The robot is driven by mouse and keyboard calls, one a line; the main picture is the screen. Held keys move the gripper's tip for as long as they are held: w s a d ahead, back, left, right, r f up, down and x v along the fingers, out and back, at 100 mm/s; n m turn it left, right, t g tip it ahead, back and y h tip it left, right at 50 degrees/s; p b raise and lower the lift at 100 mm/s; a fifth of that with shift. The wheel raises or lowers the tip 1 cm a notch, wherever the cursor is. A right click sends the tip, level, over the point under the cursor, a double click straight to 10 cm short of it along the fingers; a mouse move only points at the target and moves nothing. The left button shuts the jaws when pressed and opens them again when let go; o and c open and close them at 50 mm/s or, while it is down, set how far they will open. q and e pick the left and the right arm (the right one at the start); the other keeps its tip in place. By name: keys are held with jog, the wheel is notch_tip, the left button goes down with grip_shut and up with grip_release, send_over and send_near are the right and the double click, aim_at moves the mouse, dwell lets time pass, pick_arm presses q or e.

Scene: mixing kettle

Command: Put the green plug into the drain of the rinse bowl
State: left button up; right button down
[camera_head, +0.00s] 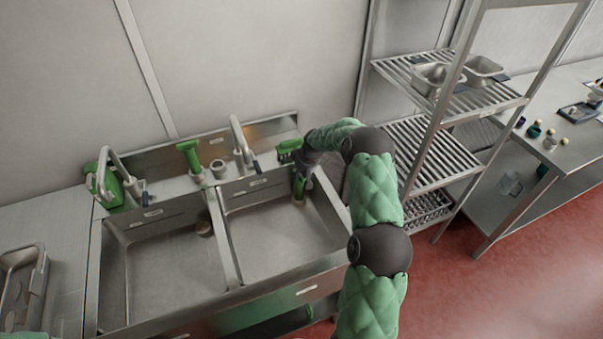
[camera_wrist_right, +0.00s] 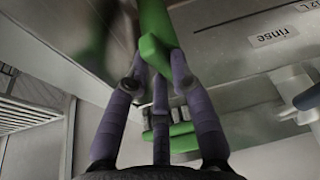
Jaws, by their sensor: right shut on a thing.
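My right gripper (camera_head: 304,172) reaches down into the back right corner of the right bowl (camera_head: 280,240). It is shut on a green plug (camera_head: 299,188), of which a green upright piece shows below the fingers. In the right wrist view the fingertips (camera_wrist_right: 158,62) close around the green plug (camera_wrist_right: 154,22), which extends away from them. The wall label there reads "rinse" (camera_wrist_right: 282,34). A small round fitting, likely the drain (camera_head: 299,202), lies just below the plug; whether they touch cannot be told. My left gripper is out of view.
A green brush (camera_head: 289,147) lies on the back ledge close to my right gripper. Two faucets (camera_head: 239,140) and a green-handled tool (camera_head: 188,152) stand along the ledge. The left bowl (camera_head: 160,270) has its own drain (camera_head: 204,229). A wire shelf (camera_head: 430,150) stands at the right.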

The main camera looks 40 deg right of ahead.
jog(key=shift+f, duration=0.15)
dwell(0.4)
jog(key=c, duration=0.5)
grip_release()
jog(key=shift+p+v, duration=1.5)
jog(key=shift+v, duration=2)
